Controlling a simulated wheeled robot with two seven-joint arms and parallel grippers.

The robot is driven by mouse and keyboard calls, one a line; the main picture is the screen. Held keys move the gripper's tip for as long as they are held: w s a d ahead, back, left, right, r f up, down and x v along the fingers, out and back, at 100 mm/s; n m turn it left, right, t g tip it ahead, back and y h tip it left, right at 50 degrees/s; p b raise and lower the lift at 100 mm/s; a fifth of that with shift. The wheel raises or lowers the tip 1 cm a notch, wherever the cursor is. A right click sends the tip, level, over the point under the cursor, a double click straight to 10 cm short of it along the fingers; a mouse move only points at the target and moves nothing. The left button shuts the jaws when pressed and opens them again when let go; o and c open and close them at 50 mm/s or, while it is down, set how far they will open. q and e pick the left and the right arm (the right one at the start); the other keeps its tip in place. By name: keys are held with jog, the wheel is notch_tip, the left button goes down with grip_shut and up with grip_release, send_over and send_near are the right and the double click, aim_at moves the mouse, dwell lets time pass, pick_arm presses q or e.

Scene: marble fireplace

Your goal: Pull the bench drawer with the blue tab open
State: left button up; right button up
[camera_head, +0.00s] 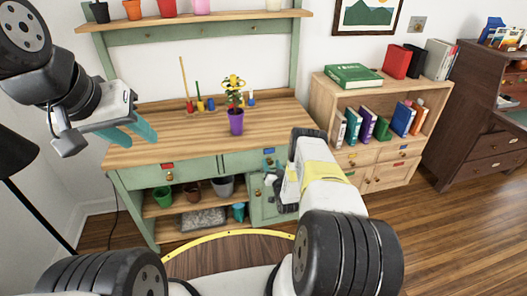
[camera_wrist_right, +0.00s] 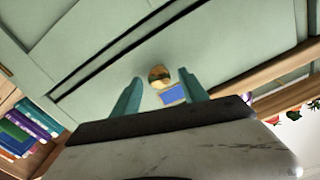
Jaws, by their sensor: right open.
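The green bench (camera_head: 215,128) has a wooden top and drawers below its front edge. The drawer with the blue tab (camera_head: 240,162) is at the right and looks shut; my right arm hides part of its front. In the right wrist view its brass knob (camera_wrist_right: 158,73) lies between the teal fingers of my right gripper (camera_wrist_right: 160,80), beside the blue tab (camera_wrist_right: 174,94). The right fingers are apart, and I cannot tell whether they touch the knob. My left gripper (camera_head: 140,142) is open and empty above the left end of the bench top.
A drawer with a red tab (camera_head: 167,166) is at the left. A purple pot with a yellow-flowered plant (camera_head: 235,120) stands on the top. A wooden bookcase (camera_head: 345,155) stands right of the bench.

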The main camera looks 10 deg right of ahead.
grip_shut()
dwell(1.4)
